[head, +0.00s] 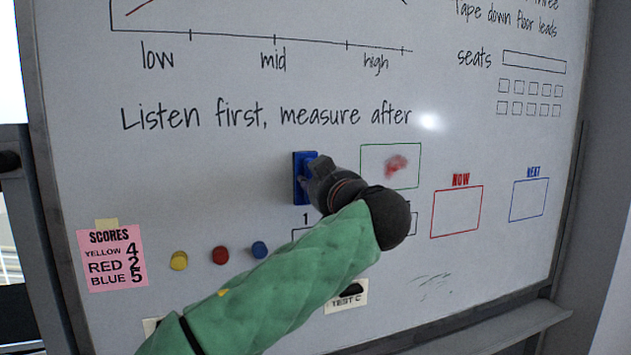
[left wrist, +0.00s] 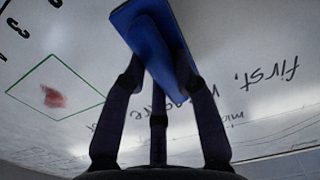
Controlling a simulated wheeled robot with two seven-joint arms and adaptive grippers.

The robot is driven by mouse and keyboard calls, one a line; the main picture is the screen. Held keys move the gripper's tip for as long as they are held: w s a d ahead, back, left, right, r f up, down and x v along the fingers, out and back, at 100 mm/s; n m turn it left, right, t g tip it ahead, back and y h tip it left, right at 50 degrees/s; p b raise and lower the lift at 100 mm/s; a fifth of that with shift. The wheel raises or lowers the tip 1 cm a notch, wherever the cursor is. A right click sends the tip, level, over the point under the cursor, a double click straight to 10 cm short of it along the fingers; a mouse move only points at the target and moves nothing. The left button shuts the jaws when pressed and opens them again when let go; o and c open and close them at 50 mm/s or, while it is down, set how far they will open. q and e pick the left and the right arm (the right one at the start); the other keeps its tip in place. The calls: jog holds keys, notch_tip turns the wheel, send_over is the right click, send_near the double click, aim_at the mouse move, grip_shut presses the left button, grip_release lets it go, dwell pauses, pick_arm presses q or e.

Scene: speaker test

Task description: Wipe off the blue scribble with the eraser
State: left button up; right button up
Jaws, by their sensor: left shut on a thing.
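My left gripper (head: 312,183) is shut on the blue eraser (head: 299,176), which is upright at the whiteboard (head: 215,170), below the words "Listen first, measure after". The eraser also shows between my fingers in the left wrist view (left wrist: 151,40). I cannot tell whether its face touches the board. I see no blue scribble; the eraser and my arm hide part of the board. A red scribble (head: 396,166) is inside a green box (head: 420,160), right of the eraser. My right gripper is not in view.
Yellow (head: 179,260), red (head: 220,255) and blue (head: 259,249) round magnets sit lower left. A pink score note (head: 112,262) is at far left. Red (head: 457,212) and blue (head: 528,200) drawn boxes are at right. A tray ledge (head: 500,330) runs along the bottom.

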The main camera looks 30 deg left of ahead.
pick_arm(q)
jog(key=shift+x, duration=1.05)
dwell(0.4)
jog(key=shift+w+d+p, duration=0.5)
jog(key=shift+w+d, duration=0.9)
jog(key=shift+w, duration=0.05)
jog(key=s+a+b, duration=0.3)
jog(key=shift+r, duration=0.1)
jog(key=shift+s+d, duration=0.1)
